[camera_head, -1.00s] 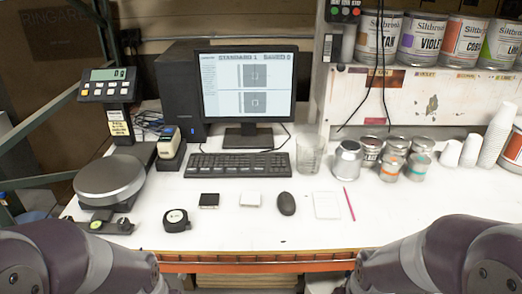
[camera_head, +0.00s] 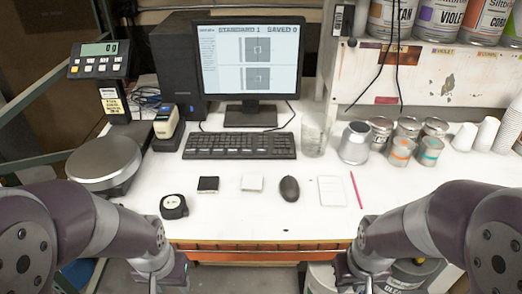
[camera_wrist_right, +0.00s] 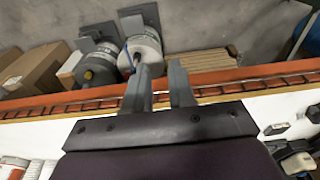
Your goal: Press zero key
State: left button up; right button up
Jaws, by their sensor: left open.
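The scale's display head (camera_head: 99,60) stands at the left in the head view, with a lit readout (camera_head: 104,48) and a row of several keys (camera_head: 95,68) below it. Which key is zero is too small to read. The scale's round pan (camera_head: 104,160) is empty. My left gripper (camera_head: 160,274) is at the bottom, in front of the table edge, well below and right of the keys; it is open. My right gripper (camera_head: 364,276) is at the bottom right. In the right wrist view (camera_wrist_right: 158,82) its two fingers are apart with nothing between them.
A monitor (camera_head: 249,60), keyboard (camera_head: 240,145), mouse (camera_head: 289,189), tape measure (camera_head: 174,207) and a small yellow-topped device (camera_head: 166,122) stand on the white table (camera_head: 230,222). Cans (camera_head: 355,143) stand to the right.

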jog(key=shift+s, duration=0.1)
grip_shut()
dwell(1.3)
